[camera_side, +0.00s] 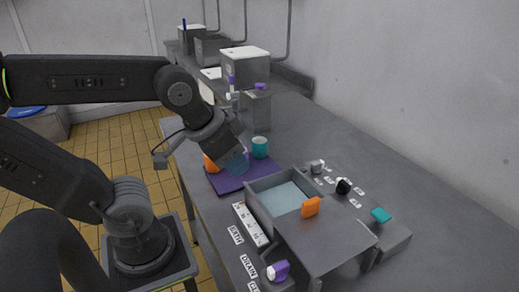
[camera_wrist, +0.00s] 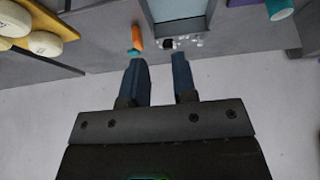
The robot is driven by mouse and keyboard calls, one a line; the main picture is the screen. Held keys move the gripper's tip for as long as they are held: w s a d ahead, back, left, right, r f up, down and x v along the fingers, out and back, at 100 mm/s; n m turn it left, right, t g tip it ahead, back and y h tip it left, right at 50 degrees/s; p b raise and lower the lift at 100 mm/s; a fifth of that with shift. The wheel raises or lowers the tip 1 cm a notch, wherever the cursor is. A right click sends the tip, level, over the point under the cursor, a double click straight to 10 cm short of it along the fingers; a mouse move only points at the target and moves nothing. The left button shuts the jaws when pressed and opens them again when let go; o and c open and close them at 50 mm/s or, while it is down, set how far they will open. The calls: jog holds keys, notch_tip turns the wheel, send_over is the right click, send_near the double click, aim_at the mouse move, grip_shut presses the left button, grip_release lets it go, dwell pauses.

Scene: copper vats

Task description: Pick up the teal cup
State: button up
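The teal cup (camera_side: 260,147) stands upright at the far right edge of the purple mat (camera_side: 228,186) in the side view. In the wrist view the teal cup (camera_wrist: 281,9) is cut off at the top right corner. My gripper (camera_side: 238,163) appears to the left of the cup in the side view, over the mat, apart from the cup. In the wrist view my gripper (camera_wrist: 159,60) is open, with an empty gap between its two blue-grey fingers. An orange cup (camera_side: 210,164) on the mat is partly hidden behind my gripper.
A grey basin (camera_side: 262,184) with an orange handle (camera_side: 311,207) stands in front of the mat. Several knobs, including a purple one (camera_side: 278,270) and a teal one (camera_side: 381,215), sit nearby. Grey vats (camera_side: 245,66) stand behind. The bench right of the cup is clear.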

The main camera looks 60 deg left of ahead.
jog(key=o, duration=1.1)
jog(key=n+g+y, duration=0.3)
jog(key=n+g, duration=0.1)
jog(key=n, duration=1)
send_over(260, 148)
notch_tip(260, 148, down, 8)
jog(key=shift+m, duration=0.3)
jog(key=x, duration=0.7)
jog(key=shift+s+f, duration=0.3)
jog(key=shift+f, duration=0.05)
jog(key=shift+d+x, duration=0.2)
jog(key=shift+x, duration=2.6)
